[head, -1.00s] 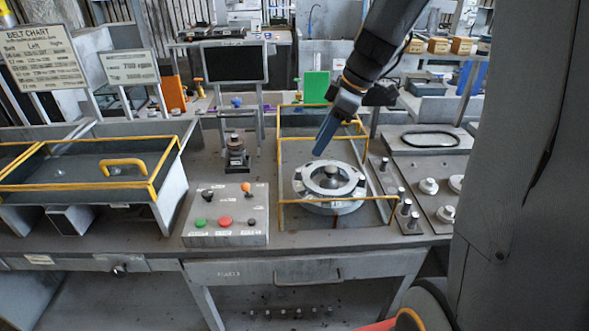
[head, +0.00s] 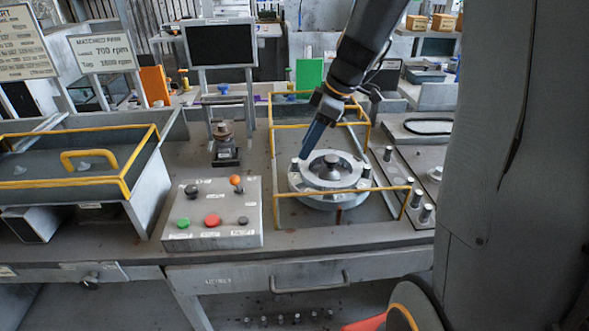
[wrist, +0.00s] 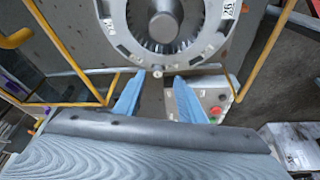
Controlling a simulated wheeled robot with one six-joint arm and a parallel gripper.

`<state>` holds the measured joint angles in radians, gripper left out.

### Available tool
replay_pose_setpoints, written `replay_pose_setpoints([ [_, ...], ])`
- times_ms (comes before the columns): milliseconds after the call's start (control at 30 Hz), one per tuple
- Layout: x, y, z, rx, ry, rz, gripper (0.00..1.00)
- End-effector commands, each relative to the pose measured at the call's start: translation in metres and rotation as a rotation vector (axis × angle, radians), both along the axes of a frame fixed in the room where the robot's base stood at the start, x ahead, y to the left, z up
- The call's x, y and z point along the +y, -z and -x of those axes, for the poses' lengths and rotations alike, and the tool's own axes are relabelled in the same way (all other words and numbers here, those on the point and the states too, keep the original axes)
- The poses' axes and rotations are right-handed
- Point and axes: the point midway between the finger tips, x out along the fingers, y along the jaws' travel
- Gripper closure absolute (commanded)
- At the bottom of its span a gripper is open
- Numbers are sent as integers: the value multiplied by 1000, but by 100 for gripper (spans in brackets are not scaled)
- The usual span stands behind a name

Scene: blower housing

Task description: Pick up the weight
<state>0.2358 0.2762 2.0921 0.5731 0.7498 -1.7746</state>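No weight is labelled as such. Small grey metal pegs, which may be weights, stand on the side plate, one of them near the front right (head: 416,198), and on the round rotor ring (head: 331,196), one at its left (head: 294,164). In the wrist view a small stud (wrist: 157,72) sits on the near rim of the ring (wrist: 125,40). My gripper (head: 306,156) points down over the ring's left back part. In the wrist view its blue fingers (wrist: 160,78) are apart with nothing seen between them; contact with the ring cannot be told.
Yellow rails (head: 343,193) frame the ring. A control box (head: 213,225) with buttons stands to its left. A grey bin with yellow edging (head: 135,183) stands at the far left.

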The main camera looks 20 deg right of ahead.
Motion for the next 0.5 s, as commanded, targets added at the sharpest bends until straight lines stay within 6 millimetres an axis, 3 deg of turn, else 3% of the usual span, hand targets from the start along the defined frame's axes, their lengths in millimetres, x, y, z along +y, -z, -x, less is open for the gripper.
replay_pose_setpoints([
  [500, 21, 46, -15, 2, 1, -1, 64],
])
